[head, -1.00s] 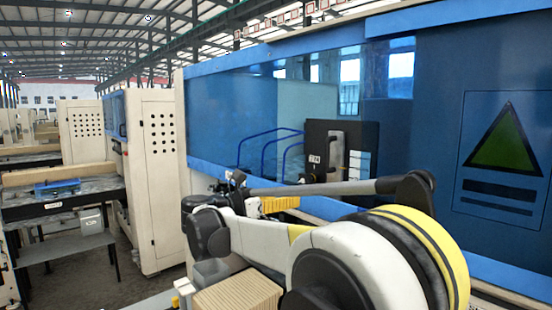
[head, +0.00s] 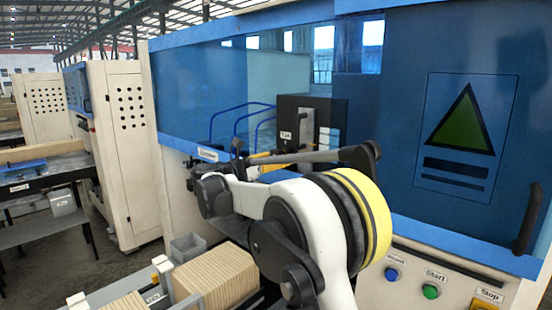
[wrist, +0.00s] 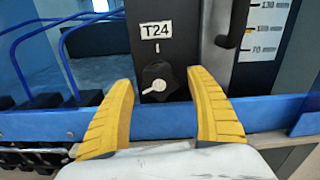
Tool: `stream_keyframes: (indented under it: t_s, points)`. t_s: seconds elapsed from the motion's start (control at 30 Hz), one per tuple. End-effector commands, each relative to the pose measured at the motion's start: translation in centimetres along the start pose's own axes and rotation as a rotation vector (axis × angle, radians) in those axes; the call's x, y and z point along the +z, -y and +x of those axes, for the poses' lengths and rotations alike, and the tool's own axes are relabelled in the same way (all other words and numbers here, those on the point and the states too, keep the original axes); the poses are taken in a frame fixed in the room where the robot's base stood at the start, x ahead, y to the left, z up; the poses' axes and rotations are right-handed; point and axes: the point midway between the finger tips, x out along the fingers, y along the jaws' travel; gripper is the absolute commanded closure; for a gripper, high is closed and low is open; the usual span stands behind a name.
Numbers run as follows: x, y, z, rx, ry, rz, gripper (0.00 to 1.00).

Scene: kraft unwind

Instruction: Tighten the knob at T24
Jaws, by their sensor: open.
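The T24 label (wrist: 156,30) is on a dark panel in the wrist view. Below it is a round black knob (wrist: 153,70) with a pale pointer directed to the lower left, away from the short white mark above the knob. My gripper (wrist: 161,82) is open, its yellow fingers on either side of the knob in the picture. No contact shows, and I cannot tell the remaining depth. In the head view my gripper (head: 266,157) is in front of the dark control box (head: 312,112). The knob cannot be made out there.
Blue bent rails (wrist: 60,45) stand left of the panel, and a black handle (wrist: 232,22) and a numbered scale (wrist: 265,28) are on its right. A blue ledge (wrist: 262,112) runs below. Blue and green buttons (head: 430,291) and a tray of tan slats (head: 215,278) are lower down.

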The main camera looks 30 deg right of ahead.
Motion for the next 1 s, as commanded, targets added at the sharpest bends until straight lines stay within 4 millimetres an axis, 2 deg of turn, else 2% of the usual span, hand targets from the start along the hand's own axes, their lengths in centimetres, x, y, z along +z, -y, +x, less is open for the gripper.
stream_keyframes:
  t_s: [0.17,0.33,0.57,0.83,1.0]
  points:
    - [-0.02,-0.01,-0.03,0.000,0.000,0.000,0.36]
    - [-0.01,-0.01,-0.05,0.000,0.000,0.000,0.88]
    - [-0.06,-0.02,-0.05,0.000,0.000,0.017,0.90]
    - [-0.18,-0.20,-0.06,0.000,0.000,0.304,0.90]
    - [0.00,-0.23,-0.07,0.000,0.000,0.398,0.90]
